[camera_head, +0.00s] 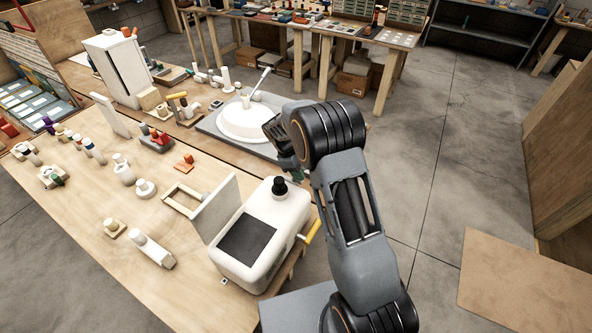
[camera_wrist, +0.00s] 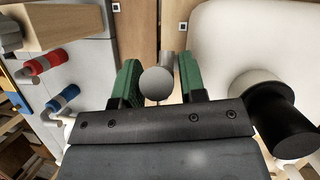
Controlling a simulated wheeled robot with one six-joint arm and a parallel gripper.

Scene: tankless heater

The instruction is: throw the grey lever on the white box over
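The white box (camera_head: 250,262) stands on the front bench, with a dark panel, a black knob (camera_head: 280,188) and a yellow handle (camera_head: 313,231) on its right side. In the wrist view the white box (camera_wrist: 222,45) fills the upper right, with the black knob (camera_wrist: 280,125) beside my gripper. A grey round-ended lever (camera_wrist: 157,83) shows between my green fingers. My gripper (camera_wrist: 160,80) is open, with narrow gaps seen beside the lever end; contact cannot be told. In the head view my gripper (camera_head: 293,168) is just behind the box, partly hidden by my arm; the lever is hidden there.
A white round basin (camera_head: 243,122) on a grey plate is just behind my gripper. An upright white panel (camera_head: 215,208) stands left of the box. Small fittings cover the bench to the left. Red (camera_wrist: 43,62) and blue (camera_wrist: 62,97) fittings show in the wrist view.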

